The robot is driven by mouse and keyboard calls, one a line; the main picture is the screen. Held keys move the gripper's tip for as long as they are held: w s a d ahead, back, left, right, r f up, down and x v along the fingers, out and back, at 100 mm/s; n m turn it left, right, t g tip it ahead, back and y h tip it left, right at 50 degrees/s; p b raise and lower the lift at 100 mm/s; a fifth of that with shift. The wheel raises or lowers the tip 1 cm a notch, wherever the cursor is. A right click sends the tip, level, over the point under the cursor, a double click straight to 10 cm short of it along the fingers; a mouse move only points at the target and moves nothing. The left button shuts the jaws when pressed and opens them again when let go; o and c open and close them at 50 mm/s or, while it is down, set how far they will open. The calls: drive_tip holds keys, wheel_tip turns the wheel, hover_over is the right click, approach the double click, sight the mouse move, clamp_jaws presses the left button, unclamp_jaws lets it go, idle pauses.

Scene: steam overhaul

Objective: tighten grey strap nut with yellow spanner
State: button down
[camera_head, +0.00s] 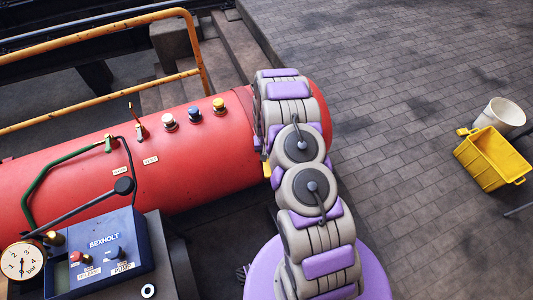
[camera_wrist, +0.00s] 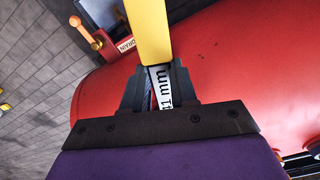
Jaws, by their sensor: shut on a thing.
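My gripper (camera_wrist: 160,82) is shut on the yellow spanner (camera_wrist: 150,32), which runs from between the dark fingers to the top edge of the wrist view. A white strip with black lettering ending in "mm" shows between the fingers. The red tank (camera_wrist: 235,65) lies beyond them. In the head view my arm covers the right end of the red tank (camera_head: 75,187) and hides my gripper. A small yellow piece (camera_head: 265,168), perhaps the spanner, shows at the arm's left edge. I cannot make out the grey strap nut or the spanner's working end.
White, blue and yellow-topped fittings (camera_head: 194,112) and an orange lever valve (camera_head: 140,128) stand on the tank. A yellow railing (camera_head: 120,22) runs behind it. A blue pump panel (camera_head: 105,250) and gauge (camera_head: 21,261) are front left. A yellow crate (camera_head: 492,160) and white bucket (camera_head: 502,116) sit right; the paving between is clear.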

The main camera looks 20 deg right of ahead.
drive_tip(key=shift+w+a+m+p, duration=0.3)
drive_tip(key=shift+a+m+p, duration=0.25)
drive_tip(key=shift+m+p, duration=0.25)
drive_tip(key=shift+w+a+m+p, duration=0.25)
drive_tip(key=shift+a+m+p, duration=0.4)
drive_tip(key=shift+p, duration=0.2)
drive_tip(key=shift+w+a+m+p, duration=0.5)
drive_tip(key=shift+m+p, duration=0.25)
drive_tip(key=shift+p, duration=0.1)
drive_tip(key=shift+r, duration=0.15)
